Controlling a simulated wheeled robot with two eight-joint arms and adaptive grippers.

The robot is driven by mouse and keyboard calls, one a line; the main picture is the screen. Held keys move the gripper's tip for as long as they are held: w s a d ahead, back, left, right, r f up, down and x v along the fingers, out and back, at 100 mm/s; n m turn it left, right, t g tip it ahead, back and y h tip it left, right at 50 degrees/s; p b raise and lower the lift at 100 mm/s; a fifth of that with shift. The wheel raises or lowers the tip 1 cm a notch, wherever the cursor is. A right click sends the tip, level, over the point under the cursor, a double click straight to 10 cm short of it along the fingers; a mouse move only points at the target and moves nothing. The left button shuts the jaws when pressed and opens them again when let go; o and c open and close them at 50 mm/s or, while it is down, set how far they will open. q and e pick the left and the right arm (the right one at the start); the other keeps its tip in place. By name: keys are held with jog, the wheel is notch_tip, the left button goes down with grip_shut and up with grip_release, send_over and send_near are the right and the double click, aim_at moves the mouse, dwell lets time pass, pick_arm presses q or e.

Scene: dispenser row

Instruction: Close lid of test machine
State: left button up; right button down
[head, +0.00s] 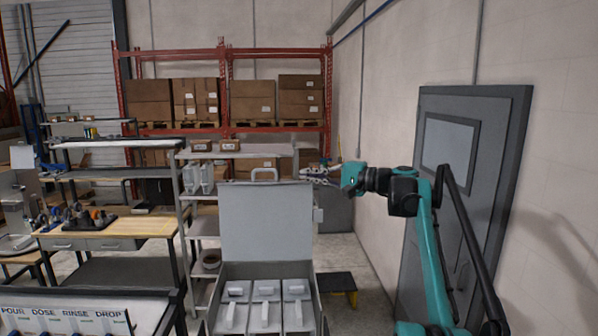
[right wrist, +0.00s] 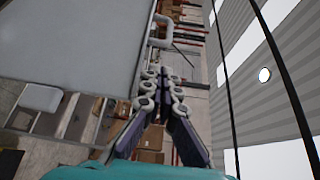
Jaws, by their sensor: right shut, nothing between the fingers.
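The grey test machine (head: 318,295) stands at the bottom centre of the head view. Its lid (head: 265,222) is open and stands upright at the back, with a loop handle (head: 264,173) on its top edge. In the right wrist view the lid (right wrist: 70,45) fills the upper left, and its handle (right wrist: 160,32) shows past the fingertips. My right gripper (head: 308,172) is shut and empty, close to the upper right corner of the lid, about level with the handle. Whether it touches the lid I cannot tell. My left gripper is not in view.
Inside the machine are several grey levered parts (head: 265,308). A labelled panel (head: 65,318) stands at the bottom left. Behind are a workbench (head: 110,240), metal shelving and a red rack (head: 225,52) with boxes. A grey door (head: 500,190) and wall are at the right.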

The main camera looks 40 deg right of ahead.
jog(key=p+x, duration=0.1)
jog(key=x, duration=0.6)
jog(key=shift+w+a+p, duration=0.15)
jog(key=shift+p, duration=0.25)
jog(key=shift+w+f, duration=0.1)
jog(key=s+a+f+n+y+b, duration=0.2)
jog(key=s+a+f+n+b, duration=0.2)
jog(key=s, duration=0.3)
jog(key=s+a+f+n+t+y+b, duration=0.1)
jog(key=s+a+f+n+y+b, duration=0.1)
jog(key=s+a+f+n+b, duration=0.2)
jog(key=s+a+f+n+t+y+b, duration=0.1)
jog(key=s+a+f+n+b, duration=0.3)
jog(key=s+b, duration=0.5)
jog(key=s+a+n+y, duration=0.1)
jog(key=s+a, duration=0.1)
jog(key=shift+s+f, duration=0.3)
jog(key=shift+f, duration=0.1)
jog(key=shift+d, duration=0.1)
